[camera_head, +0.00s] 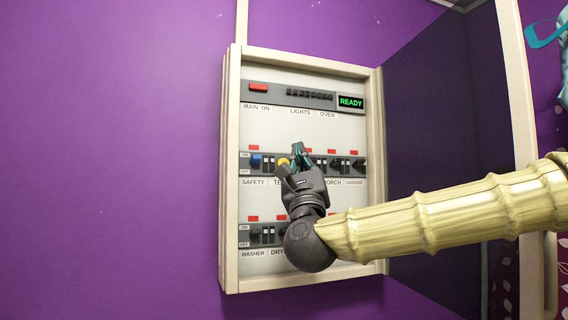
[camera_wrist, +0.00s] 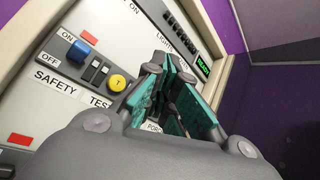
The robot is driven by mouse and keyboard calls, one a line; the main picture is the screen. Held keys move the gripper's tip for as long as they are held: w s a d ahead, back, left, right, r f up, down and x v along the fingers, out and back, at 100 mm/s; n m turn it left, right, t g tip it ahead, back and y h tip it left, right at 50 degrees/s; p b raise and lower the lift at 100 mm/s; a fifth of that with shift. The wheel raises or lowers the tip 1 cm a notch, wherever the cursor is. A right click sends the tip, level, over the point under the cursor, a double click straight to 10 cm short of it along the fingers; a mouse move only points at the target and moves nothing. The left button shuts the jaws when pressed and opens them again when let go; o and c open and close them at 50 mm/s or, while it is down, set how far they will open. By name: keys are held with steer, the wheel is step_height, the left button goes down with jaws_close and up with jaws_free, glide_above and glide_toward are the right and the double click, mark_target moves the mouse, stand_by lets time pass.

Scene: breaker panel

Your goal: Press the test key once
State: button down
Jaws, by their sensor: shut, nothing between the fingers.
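The test key is a round yellow button marked T (camera_wrist: 118,82) on the middle row of the panel, above a label that starts "TES". In the head view the yellow key (camera_head: 283,162) shows just left of my fingertips, partly covered by my gripper. My gripper (camera_head: 297,151) is shut and empty, in front of the middle row. In the wrist view its teal-padded fingers (camera_wrist: 165,66) are to the right of the key. I cannot tell how far the tips are from the panel face.
A blue SAFETY switch (camera_wrist: 79,51) is left of the key. A green READY display (camera_head: 351,102) and a red MAIN marker (camera_head: 258,87) are in the top strip. Black breakers (camera_head: 347,165) are at right. A raised wooden frame (camera_head: 232,200) borders the panel; its dark door stands open at right.

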mark_target(287, 161)
steer(key=shift+w+a+p, duration=0.35)
steer(key=shift+w+a, duration=0.15)
steer(key=shift+w, duration=0.7)
steer(key=shift+w+a+p, duration=0.35)
steer(key=shift+w+a, duration=0.15)
steer(key=shift+w, duration=0.65)
steer(key=shift+w+a+p, duration=0.35)
steer(key=shift+w+a, duration=0.15)
steer(key=shift+w, duration=0.7)
steer(key=shift+w+a, duration=0.1)
steer(key=shift+w+a+b, duration=0.1)
steer(key=shift+w+b, duration=0.2)
steer(key=shift+b, duration=0.15)
